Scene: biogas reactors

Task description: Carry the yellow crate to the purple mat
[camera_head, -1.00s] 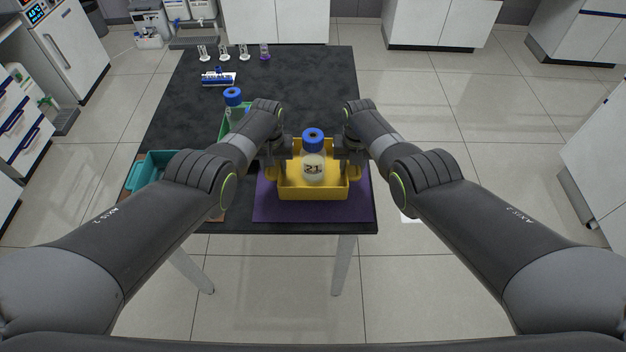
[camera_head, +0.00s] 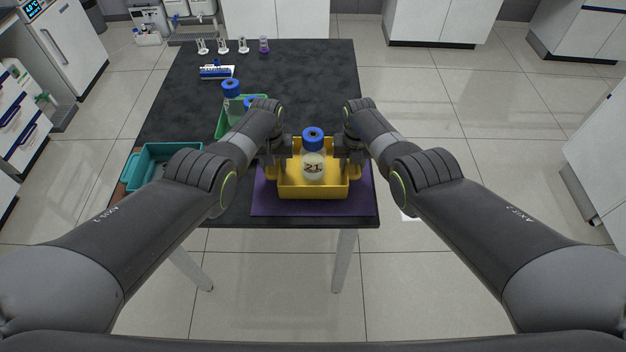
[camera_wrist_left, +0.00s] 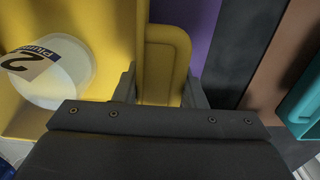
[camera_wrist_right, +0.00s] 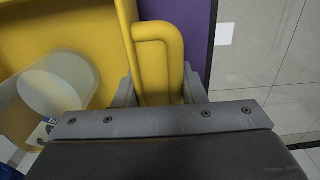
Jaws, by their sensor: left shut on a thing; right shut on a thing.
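The yellow crate (camera_head: 313,194) holds a clear bottle (camera_head: 313,167) with a blue cap and a label, upright. The crate is over the purple mat (camera_head: 310,208), which shows on several sides of it; I cannot tell whether it touches the mat. My left gripper (camera_head: 272,170) is shut on the crate's left handle, which also shows in the left wrist view (camera_wrist_left: 163,65). My right gripper (camera_head: 354,170) is shut on its right handle, which fills the middle of the right wrist view (camera_wrist_right: 158,62). The crate looks level.
A teal crate (camera_head: 150,160) stands on the table's left side, partly behind my left arm. A green crate (camera_head: 222,120) with blue-capped bottles is further back. A blue-and-white rack (camera_head: 216,72) and several small vials line the far end. The black table's (camera_head: 300,85) back right is clear.

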